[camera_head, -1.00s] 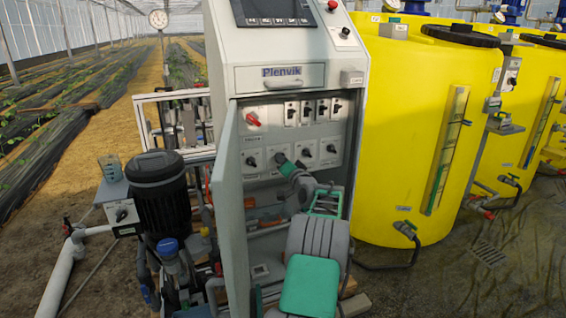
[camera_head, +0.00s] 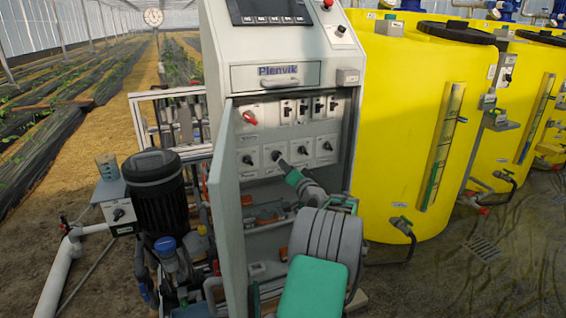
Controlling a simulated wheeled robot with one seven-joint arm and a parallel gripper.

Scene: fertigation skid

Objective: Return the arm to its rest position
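My arm rises from the bottom of the head view, with grey links and green covers, and reaches toward the open cabinet (camera_head: 228,200). My gripper (camera_head: 279,158) is small and dark at the arm's far end. It is in front of the second knob from the left in the lower row of the switch panel (camera_head: 262,138). It partly covers that knob. I cannot tell whether it touches the knob or whether its fingers are open or shut. The wrist and forearm hide part of the cabinet's lower inside.
The cabinet door (camera_head: 230,220) stands open to the left of my arm. A black motor pump (camera_head: 157,190) with pipes is further left. Yellow tanks (camera_head: 400,130) stand on the right. Open floor lies at the lower right.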

